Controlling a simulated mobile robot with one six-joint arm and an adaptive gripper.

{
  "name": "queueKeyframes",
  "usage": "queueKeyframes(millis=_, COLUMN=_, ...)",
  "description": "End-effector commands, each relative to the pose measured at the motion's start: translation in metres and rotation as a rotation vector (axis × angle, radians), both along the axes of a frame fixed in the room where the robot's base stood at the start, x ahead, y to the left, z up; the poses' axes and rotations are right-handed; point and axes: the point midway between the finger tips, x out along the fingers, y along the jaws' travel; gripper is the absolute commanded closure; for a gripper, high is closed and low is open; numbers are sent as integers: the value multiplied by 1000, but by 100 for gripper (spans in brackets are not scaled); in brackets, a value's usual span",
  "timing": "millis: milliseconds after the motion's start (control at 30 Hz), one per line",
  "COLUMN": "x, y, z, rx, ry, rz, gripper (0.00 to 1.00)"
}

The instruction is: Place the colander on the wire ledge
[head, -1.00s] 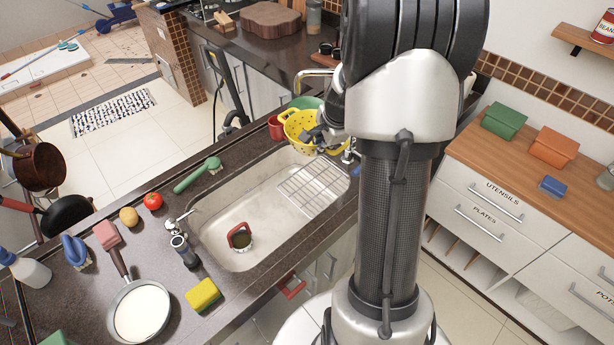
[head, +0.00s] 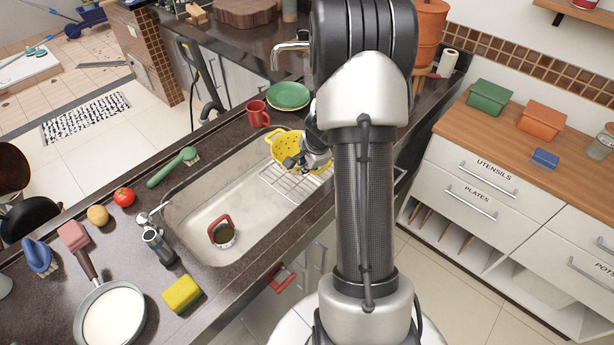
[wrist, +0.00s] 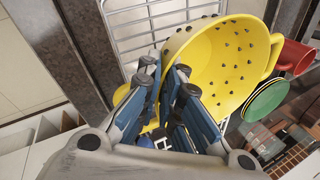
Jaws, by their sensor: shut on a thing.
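The yellow colander (head: 288,150) has dark holes and a loop handle. It is over the far right end of the sink, at the wire ledge. My gripper (head: 307,160) is shut on its near side; the wrist view shows the fingers (wrist: 172,105) at the rim of the colander (wrist: 222,60), which looks tilted there. The wire ledge (head: 284,185) lies across the right part of the sink, partly hidden under the colander. I cannot tell whether the colander touches the wires.
A red mug (head: 258,114) and stacked green plates (head: 289,96) stand just behind the colander. The sink basin (head: 205,205) holds a red-handled item (head: 222,231). A pan (head: 112,315) and sponge (head: 182,292) lie at the left front.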

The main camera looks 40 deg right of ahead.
Motion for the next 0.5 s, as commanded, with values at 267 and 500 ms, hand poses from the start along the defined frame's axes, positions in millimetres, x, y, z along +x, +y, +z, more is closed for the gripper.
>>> queueKeyframes(millis=267, x=0, y=0, z=-29, rx=-1, ry=-1, rz=0, gripper=100)
queueKeyframes(millis=500, x=0, y=0, z=-28, rx=-1, ry=-1, rz=0, gripper=100)
